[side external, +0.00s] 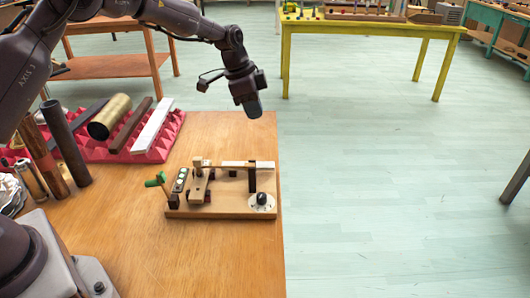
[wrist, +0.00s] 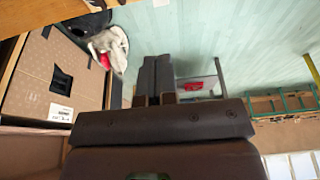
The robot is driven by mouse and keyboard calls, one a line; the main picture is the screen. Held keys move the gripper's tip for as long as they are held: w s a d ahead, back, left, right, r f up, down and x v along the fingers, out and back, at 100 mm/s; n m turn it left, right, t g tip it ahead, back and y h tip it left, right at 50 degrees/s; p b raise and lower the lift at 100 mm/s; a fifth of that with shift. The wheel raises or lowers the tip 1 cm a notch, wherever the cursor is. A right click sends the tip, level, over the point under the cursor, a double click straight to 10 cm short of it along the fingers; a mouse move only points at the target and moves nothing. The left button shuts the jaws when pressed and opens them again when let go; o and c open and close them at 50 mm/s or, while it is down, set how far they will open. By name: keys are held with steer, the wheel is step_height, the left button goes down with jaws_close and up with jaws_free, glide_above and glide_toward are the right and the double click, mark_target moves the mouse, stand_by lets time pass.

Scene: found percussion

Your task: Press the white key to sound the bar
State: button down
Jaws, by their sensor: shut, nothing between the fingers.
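A small device on a pale wooden base (side external: 222,212) sits near the right edge of the table in the side external view. A pale, whitish strip (side external: 236,165) runs across its top; I cannot tell for certain whether this is the white key. A longer white bar (side external: 153,125) lies on red foam farther left. My gripper (side external: 252,112) is above and behind the device, clear of it and touching nothing. In the wrist view its dark fingers (wrist: 154,82) are together and empty. The device is not in the wrist view.
The red foam (side external: 92,152) also carries a brass tube (side external: 109,117) and dark bars. Upright tubes (side external: 65,142) stand at left. The table front (side external: 190,262) is clear. A cardboard box (wrist: 60,75) shows in the wrist view.

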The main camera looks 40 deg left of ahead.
glide_toward(269, 165)
steer(key=x, duration=0.5)
steer(key=shift+w+d+f, duration=0.1)
steer(key=shift+w+d, duration=0.05)
steer(key=shift+w, duration=0.05)
steer(key=shift+f, duration=0.75)
